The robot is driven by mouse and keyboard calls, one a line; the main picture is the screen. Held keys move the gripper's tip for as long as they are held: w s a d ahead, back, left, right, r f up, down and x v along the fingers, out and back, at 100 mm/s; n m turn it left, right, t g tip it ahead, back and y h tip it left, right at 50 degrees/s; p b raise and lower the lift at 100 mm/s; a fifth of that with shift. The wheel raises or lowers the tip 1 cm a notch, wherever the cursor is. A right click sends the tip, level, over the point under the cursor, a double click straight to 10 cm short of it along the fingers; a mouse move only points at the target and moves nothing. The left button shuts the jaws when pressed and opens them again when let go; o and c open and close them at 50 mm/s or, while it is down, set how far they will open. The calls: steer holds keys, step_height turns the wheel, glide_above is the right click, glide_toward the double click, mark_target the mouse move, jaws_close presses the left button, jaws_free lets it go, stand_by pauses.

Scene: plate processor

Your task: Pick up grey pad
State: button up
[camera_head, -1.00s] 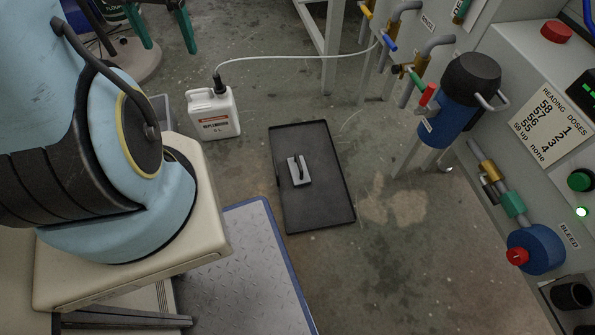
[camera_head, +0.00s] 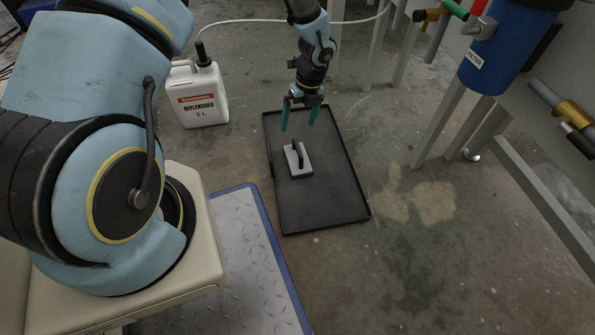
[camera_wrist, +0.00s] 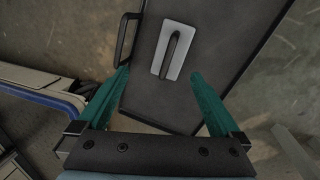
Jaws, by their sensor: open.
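The grey pad (camera_head: 305,168), a small pale block with a dark handle along its top, lies on a black shallow tray (camera_head: 335,200) on the floor. In the wrist view the grey pad (camera_wrist: 183,67) lies past the fingertips, between their lines, with its handle running lengthwise. My gripper (camera_head: 300,118) is open and empty, with green fingers pointing down above the tray's far part, near the pad and apart from it. In the wrist view my gripper (camera_wrist: 160,78) shows both fingers spread wide over the tray (camera_wrist: 150,100).
A white replenisher bottle (camera_head: 201,98) with a hose stands left of the tray. A metal-plated step (camera_head: 250,255) with a blue edge is at the front. A machine with a blue filter (camera_head: 505,50) and grey legs stands at right. Floor right of the tray is clear.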

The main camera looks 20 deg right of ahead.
mark_target(299, 153)
steer(key=f+b, duration=0.1)
steer(key=f, duration=0.2)
steer(key=f+m+b, duration=0.1)
steer(key=f, duration=0.2)
steer(key=s+f+m+b, duration=0.1)
steer(key=f, duration=0.2)
steer(key=shift+d+f, duration=0.35)
steer(key=shift+f, duration=0.05)
steer(key=f+b, duration=0.4)
steer(key=f, duration=0.1)
steer(key=shift+w+a, duration=0.3)
steer(key=shift+w, duration=0.05)
steer(key=shift+c, duration=0.2)
steer(key=c, duration=1.2)
step_height(299, 153, up, 10)
steer(key=p, duration=0.5)
steer(key=shift+r, duration=0.1)
